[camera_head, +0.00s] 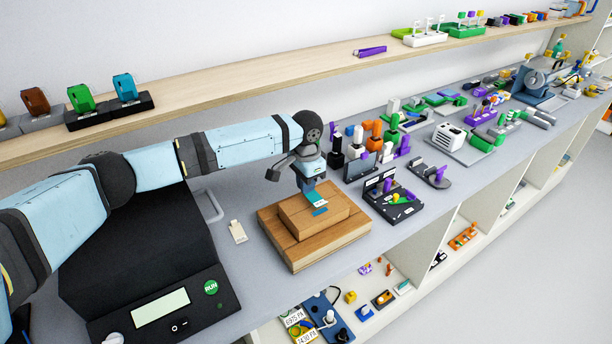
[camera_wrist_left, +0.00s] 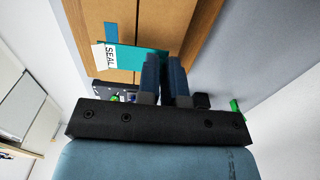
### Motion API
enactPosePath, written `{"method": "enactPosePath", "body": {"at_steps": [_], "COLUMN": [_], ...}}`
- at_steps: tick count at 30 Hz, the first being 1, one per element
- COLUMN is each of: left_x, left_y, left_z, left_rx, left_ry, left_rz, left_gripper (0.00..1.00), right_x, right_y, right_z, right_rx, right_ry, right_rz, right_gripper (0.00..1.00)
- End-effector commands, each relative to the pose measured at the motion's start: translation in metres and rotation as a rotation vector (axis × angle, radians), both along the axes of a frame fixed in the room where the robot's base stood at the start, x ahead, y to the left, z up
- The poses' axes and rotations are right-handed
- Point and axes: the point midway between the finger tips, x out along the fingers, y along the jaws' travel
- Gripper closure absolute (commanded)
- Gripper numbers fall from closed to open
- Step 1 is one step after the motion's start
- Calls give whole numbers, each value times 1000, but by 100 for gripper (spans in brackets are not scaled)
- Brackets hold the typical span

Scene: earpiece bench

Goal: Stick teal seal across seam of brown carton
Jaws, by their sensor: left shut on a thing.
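The brown carton (camera_head: 335,222) lies flat on a wider wooden board (camera_head: 302,256), and its top also shows in the left wrist view (camera_wrist_left: 170,22). A dark seam line runs along the top in that view. My left gripper (camera_head: 312,189) is over the carton's top, its fingers (camera_wrist_left: 165,68) shut on the teal seal (camera_wrist_left: 135,60). The seal (camera_head: 316,198) has a white end marked SEAL and appears to cross the seam line. Whether it touches the carton is unclear. My right gripper is out of view.
A black device with a display (camera_head: 160,306) stands left of the board. A small pale block (camera_head: 237,232) lies between them. Dark holders with coloured parts (camera_head: 393,199) stand close to the right. A wooden shelf (camera_head: 250,82) runs behind.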

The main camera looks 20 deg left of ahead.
Motion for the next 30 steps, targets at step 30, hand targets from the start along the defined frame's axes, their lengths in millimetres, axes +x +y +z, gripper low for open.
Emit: {"method": "enactPosePath", "body": {"at_steps": [30], "left_x": [0], "left_y": [0], "left_z": [-24], "left_rx": [-1], "left_ry": [1], "left_rz": [-1], "left_gripper": [63], "right_x": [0], "right_y": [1], "right_z": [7], "right_rx": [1], "right_ry": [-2], "right_rz": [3], "right_gripper": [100]}}
